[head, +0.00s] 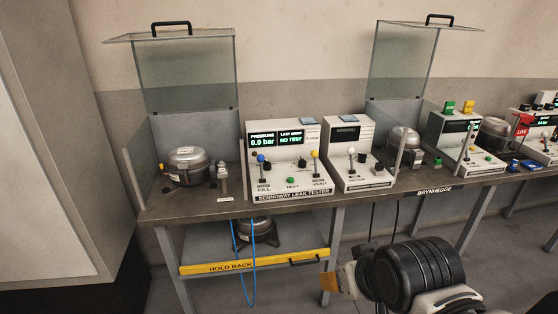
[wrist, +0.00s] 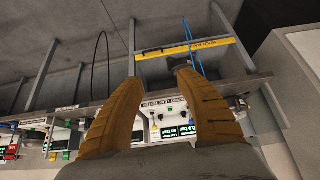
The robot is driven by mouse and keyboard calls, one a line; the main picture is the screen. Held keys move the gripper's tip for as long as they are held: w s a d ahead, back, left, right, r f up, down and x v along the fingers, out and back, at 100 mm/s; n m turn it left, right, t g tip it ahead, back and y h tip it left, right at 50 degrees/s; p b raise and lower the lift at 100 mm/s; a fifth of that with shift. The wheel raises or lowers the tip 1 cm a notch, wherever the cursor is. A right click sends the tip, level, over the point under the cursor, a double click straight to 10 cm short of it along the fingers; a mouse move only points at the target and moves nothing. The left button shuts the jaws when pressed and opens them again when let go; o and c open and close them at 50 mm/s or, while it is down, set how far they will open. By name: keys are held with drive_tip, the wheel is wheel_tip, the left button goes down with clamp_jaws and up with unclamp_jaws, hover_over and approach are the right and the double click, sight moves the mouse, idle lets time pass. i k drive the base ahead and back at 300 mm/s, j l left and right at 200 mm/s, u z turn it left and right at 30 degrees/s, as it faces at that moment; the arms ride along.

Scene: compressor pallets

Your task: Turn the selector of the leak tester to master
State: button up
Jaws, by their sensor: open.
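The Sennoway leak tester (head: 286,193) is a white sloped console on the bench, its screen (head: 276,139) reading PRESSURE 0.0 bar and LAST WORD NO TEST. On its face are a blue-knobbed lever (head: 261,158), a green button (head: 292,181), a yellow-knobbed lever (head: 315,154) and black knobs. The small labels are too blurred to read surely, so I cannot tell which control is the selector or where it points. My gripper (wrist: 158,75) is open and empty, with orange fingers; in the head view it is low, in front of the bench, apart from the tester.
A metal compressor (head: 187,165) sits left of the tester under a raised clear guard (head: 186,75). A second white console (head: 357,160) stands to the right. Floor in front is clear.

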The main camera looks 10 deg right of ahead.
sight(267, 165)
drive_tip(key=i+j, duration=0.15)
drive_tip(key=i, duration=0.4)
drive_tip(key=i+j, duration=0.15)
drive_tip(key=i, duration=0.35)
